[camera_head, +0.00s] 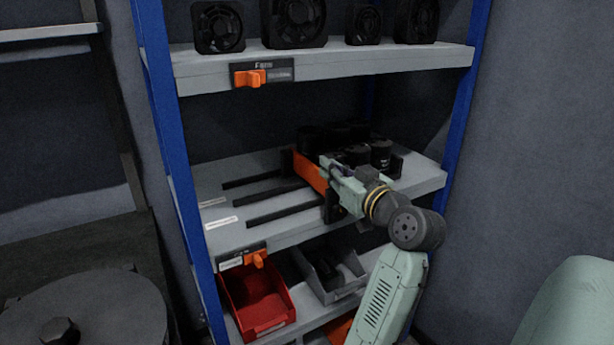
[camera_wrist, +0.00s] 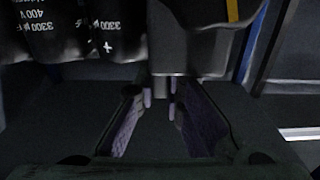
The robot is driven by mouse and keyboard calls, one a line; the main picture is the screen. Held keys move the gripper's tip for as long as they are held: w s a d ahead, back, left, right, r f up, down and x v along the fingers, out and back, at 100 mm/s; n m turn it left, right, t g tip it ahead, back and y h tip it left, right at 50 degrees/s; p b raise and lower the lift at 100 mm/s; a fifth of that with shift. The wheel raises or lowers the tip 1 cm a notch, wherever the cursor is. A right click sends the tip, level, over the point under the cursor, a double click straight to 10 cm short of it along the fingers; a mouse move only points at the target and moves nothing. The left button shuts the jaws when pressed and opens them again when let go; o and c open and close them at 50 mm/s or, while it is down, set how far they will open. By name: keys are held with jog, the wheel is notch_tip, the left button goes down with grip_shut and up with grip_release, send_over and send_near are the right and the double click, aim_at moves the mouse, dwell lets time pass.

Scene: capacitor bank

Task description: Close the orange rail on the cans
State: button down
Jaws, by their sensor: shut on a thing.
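The orange rail (camera_head: 310,171) stands on the middle shelf, along the left side of a group of black cans (camera_head: 381,153). Dark end pieces show at the rail's near end. My gripper (camera_head: 328,166) reaches in from the right and is at the rail, in front of the cans. In the wrist view, its purple-padded fingers (camera_wrist: 160,97) close in on a dark part below a dark block (camera_wrist: 190,45). The gripped part is mostly hidden.
Dark slots (camera_head: 265,195) run along the middle shelf (camera_head: 235,190), with free room left of the rail. Fans (camera_head: 294,20) stand above. A red bin (camera_head: 258,303) and a grey bin (camera_head: 332,275) sit below. Blue posts (camera_head: 172,130) bound the rack.

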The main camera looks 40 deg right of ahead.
jog(key=shift+s+d, duration=0.1)
jog(key=shift+d, duration=0.35)
jog(key=c, duration=1.7)
grip_release()
jog(key=v, duration=1.2)
jog(key=shift+s, duration=0.1)
